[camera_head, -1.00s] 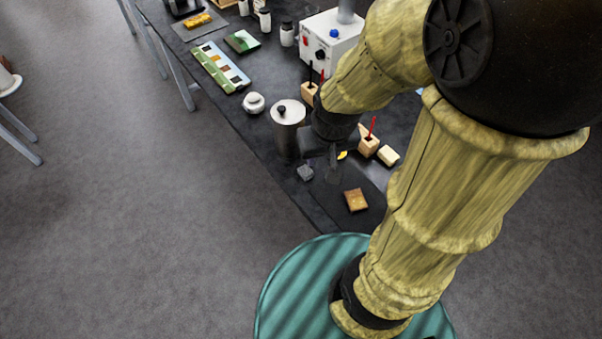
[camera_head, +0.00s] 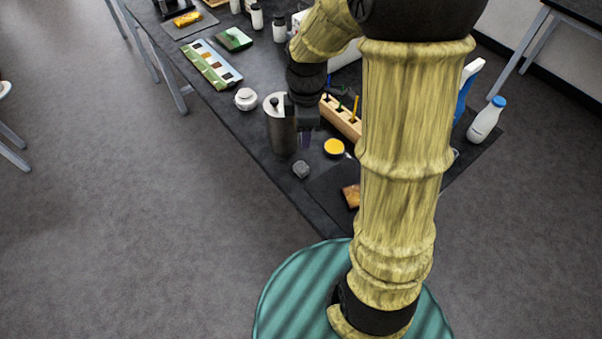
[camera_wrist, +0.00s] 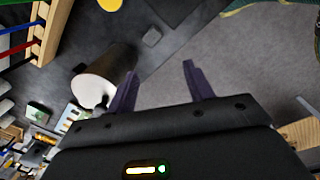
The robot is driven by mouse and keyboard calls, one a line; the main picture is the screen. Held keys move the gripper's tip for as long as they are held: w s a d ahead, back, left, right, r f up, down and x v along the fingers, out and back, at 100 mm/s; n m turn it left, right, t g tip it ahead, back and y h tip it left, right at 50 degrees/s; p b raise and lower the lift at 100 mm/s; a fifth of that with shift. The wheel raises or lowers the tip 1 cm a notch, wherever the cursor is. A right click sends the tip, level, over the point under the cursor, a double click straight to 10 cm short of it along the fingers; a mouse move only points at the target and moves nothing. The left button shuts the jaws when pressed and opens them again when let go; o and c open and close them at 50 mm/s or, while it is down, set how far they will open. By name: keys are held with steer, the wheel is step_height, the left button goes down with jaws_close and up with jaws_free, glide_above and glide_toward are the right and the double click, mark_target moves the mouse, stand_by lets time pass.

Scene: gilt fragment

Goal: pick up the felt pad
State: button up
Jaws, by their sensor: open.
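A small grey block (camera_head: 301,169), which may be the felt pad, lies on the dark table near its front-left edge. It also shows in the wrist view (camera_wrist: 152,37), beyond my fingertips and between their lines. My gripper (camera_head: 306,139) is above the table beside the metal canister (camera_head: 281,132), farther back than the grey block. In the wrist view my gripper (camera_wrist: 160,66) has its two dark purple fingers spread, with nothing between them. The grey block is apart from the fingers.
The canister stands close to my gripper's left. A wooden rack (camera_head: 342,120) with coloured sticks and a yellow disc (camera_head: 334,147) are to the right. A brown square (camera_head: 351,195) is partly behind my arm. A white jar (camera_head: 246,99) stands left; a white bottle (camera_head: 486,120) is far right.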

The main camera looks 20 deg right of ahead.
steer(key=w+f+n, duration=0.1)
steer(key=n, duration=0.1)
steer(key=w+f+n+b, duration=0.1)
steer(key=n, duration=0.1)
steer(key=w+n, duration=0.1)
steer(key=n, duration=0.1)
steer(key=shift+w+d+f+n+g+b, duration=0.1)
steer(key=shift+w+f+n+g+b, duration=0.25)
steer(key=shift+w+f+n+g, duration=0.05)
steer(key=shift+f, duration=0.1)
steer(key=p, duration=0.1)
glide_above(301, 166)
step_height(301, 166, down, 12)
steer(key=shift+w+f, duration=0.1)
steer(key=shift+f+p, duration=0.8)
steer(key=shift+f, duration=1.7)
